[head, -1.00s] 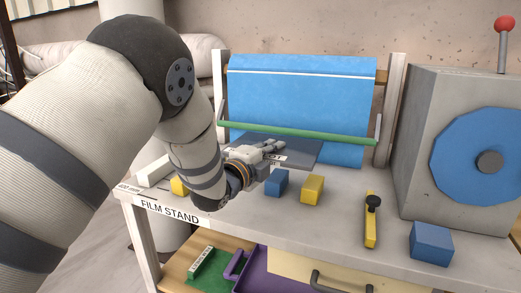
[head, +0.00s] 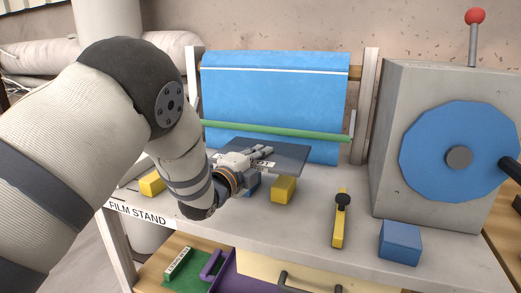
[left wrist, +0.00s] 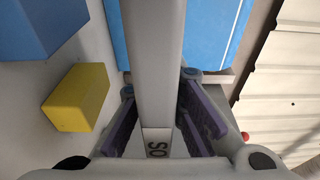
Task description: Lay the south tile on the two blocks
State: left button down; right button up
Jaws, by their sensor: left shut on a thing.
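My left gripper (head: 262,156) is shut on a flat dark grey tile (head: 288,150), held above the bench behind and over a blue block (head: 253,187) and a yellow block (head: 284,189). The gripper partly hides the blue block. In the left wrist view the tile (left wrist: 155,50) is edge-on between the fingers (left wrist: 157,100), with a label reading "SO" in part. A blue block (left wrist: 35,25) and a yellow block (left wrist: 78,98) show there to the left, apart from the tile. My right gripper is not in view.
A blue sheet (head: 275,95) with a green bar (head: 280,131) hangs behind the tile. Another yellow block (head: 152,183), a yellow lever (head: 340,220) and a blue block (head: 400,243) are on the bench. A grey machine with a blue disc (head: 430,150) stands right.

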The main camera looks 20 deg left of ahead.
pick_arm(q)
notch_tip(320, 180, down, 6)
jog(key=shift+f+b, duration=0.25)
jog(key=shift+b, duration=0.45)
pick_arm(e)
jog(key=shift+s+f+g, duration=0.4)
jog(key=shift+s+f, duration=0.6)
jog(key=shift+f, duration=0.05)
pick_arm(q)
jog(key=c, duration=1.7)
grip_release()
jog(key=shift+r, duration=0.1)
jog(key=shift+o, duration=0.5)
